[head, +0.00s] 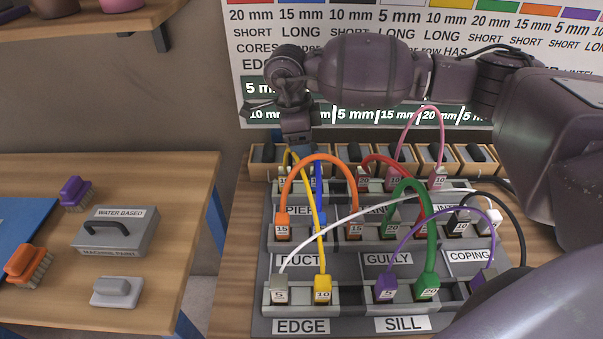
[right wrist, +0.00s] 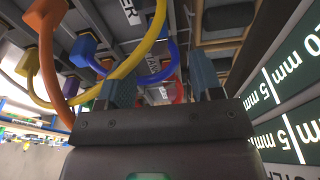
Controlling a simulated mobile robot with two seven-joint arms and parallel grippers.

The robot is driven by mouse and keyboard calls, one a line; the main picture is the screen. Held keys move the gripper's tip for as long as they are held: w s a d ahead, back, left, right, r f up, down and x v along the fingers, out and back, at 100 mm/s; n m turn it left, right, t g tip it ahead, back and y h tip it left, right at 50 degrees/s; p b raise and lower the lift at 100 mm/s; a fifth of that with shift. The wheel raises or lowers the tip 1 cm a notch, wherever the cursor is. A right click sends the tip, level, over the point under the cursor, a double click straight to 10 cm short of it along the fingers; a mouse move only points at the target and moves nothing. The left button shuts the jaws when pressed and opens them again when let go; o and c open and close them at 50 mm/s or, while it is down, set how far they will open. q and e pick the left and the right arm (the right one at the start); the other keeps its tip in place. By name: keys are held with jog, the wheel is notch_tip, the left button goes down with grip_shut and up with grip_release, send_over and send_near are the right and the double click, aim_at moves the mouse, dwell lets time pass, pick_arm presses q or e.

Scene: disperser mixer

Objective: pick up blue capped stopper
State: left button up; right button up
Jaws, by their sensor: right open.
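A blue cord (head: 319,188) runs down from the rear PIER row, between the orange and yellow cords. In the right wrist view, one blue cap (right wrist: 84,49) sits at the left end of the blue cord (right wrist: 150,75). My right gripper (head: 300,150) points down over the rear row's left part, close above the cord ends. In the right wrist view, its two blue-grey fingers (right wrist: 162,88) stand wide apart, with nothing clearly held between them. My left gripper is out of view.
Orange (head: 318,158), yellow (head: 309,210), green (head: 431,230) and white cords arch over the grey stepped rack (head: 345,298). A labelled sign board stands close behind. On the left table (head: 165,190) are a grey lidded box (head: 115,237) and brushes.

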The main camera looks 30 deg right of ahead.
aim_at(315, 170)
jog(key=shift+s+d+r+h, duration=0.3)
jog(key=shift+s+d+h, duration=0.35)
jog(key=shift+d, duration=0.2)
jog(key=shift+s+d+f+g, duration=0.15)
jog(key=shift+s+g, duration=0.05)
jog(key=shift+g, duration=0.1)
jog(key=x, duration=0.5)
jog(key=shift+w, duration=0.15)
notch_tip(315, 170, down, 5)
jog(key=shift+f, duration=0.4)
jog(key=shift+c, duration=0.4)
jog(key=c, duration=0.9)
